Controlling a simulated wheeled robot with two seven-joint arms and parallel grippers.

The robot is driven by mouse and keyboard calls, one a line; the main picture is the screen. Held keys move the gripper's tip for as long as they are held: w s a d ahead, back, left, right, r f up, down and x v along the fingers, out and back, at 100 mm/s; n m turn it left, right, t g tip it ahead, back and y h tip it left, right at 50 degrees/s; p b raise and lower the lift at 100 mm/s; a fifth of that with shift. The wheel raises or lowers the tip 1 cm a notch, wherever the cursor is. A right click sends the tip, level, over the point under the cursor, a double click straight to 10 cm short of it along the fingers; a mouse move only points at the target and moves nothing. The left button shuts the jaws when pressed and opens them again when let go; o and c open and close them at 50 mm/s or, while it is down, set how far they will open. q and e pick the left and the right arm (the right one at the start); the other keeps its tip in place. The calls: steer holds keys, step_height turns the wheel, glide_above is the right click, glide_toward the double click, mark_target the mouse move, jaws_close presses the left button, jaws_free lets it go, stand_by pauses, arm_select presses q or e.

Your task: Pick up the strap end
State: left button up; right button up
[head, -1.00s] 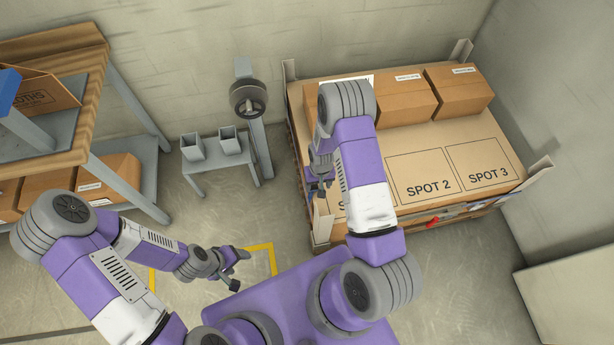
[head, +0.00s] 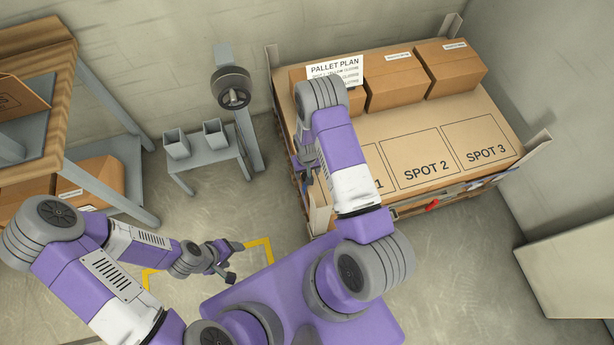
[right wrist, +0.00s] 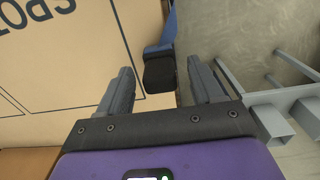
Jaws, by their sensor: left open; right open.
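In the right wrist view a blue strap (right wrist: 165,38) hangs past the pallet's edge. It ends in a dark strap end (right wrist: 160,74). My right gripper (right wrist: 160,82) is open, and the strap end shows between its two fingers; I cannot tell whether it touches either. In the head view my right gripper (head: 306,172) is at the pallet's left side, partly hidden by my own arm. My left gripper (head: 232,262) is open and empty above the floor near the yellow floor marking.
The pallet (head: 460,125) carries a sheet marked with spots and several cartons (head: 450,68) at the back, beside a pallet plan sign (head: 334,70). A grey stand with two bins (head: 205,158) is left of it. A shelf rack (head: 75,120) stands far left.

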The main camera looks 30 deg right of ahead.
steer(key=shift+r, duration=0.1)
steer(key=shift+c, duration=0.2)
steer(key=c, duration=1)
